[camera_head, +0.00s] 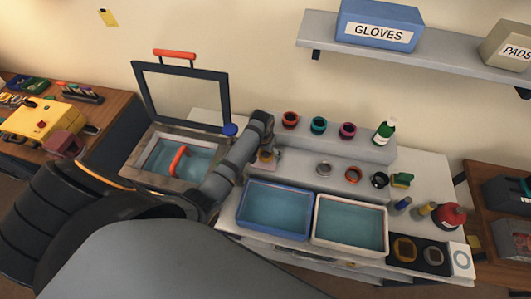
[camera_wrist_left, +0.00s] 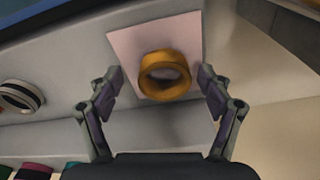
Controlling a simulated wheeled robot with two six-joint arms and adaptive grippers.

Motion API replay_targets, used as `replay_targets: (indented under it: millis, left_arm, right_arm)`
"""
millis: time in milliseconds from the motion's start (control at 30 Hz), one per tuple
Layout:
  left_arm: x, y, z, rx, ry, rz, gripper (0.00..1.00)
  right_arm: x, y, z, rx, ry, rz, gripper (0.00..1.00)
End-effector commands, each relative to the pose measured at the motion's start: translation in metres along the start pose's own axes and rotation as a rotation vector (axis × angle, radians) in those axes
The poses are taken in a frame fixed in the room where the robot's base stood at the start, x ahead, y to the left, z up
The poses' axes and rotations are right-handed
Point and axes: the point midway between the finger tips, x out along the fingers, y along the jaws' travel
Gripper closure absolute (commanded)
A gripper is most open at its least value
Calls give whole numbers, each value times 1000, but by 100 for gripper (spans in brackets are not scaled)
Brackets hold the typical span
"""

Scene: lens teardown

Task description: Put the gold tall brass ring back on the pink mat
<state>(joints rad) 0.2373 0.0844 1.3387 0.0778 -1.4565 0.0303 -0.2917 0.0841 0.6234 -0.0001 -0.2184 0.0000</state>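The gold tall brass ring (camera_wrist_left: 165,88) stands in the left wrist view against the pink mat (camera_wrist_left: 128,45). It overlaps one edge of the mat in that view; I cannot tell whether its whole base is on the mat. My left gripper (camera_wrist_left: 160,80) is open, with one finger on each side of the ring and a gap to both. In the head view my left gripper (camera_head: 267,153) is over the bench beside the blue tub, and the arm hides much of the mat and ring. My right gripper is not in view.
A blue-rimmed tub (camera_head: 275,209) and a white-rimmed tub (camera_head: 350,224) stand in front. An open-lidded basin (camera_head: 152,177) is at left. A silver ring (camera_head: 324,169) and a red ring (camera_head: 353,175) are to the right. A raised shelf (camera_head: 335,142) with coloured rings is behind.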

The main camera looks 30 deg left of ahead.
Motion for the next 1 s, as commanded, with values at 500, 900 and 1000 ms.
replay_targets:
  millis: [500, 900, 1000]
  left_arm:
    - [-48, -1, -1, 0, 8, -2, 20]
    - [-118, -1, -1, -1, 3, -2, 20]
    - [-121, -1, 0, 0, 1, -2, 20]
  right_arm:
    - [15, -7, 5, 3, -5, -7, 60]
    - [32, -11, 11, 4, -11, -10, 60]
    - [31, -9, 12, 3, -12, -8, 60]
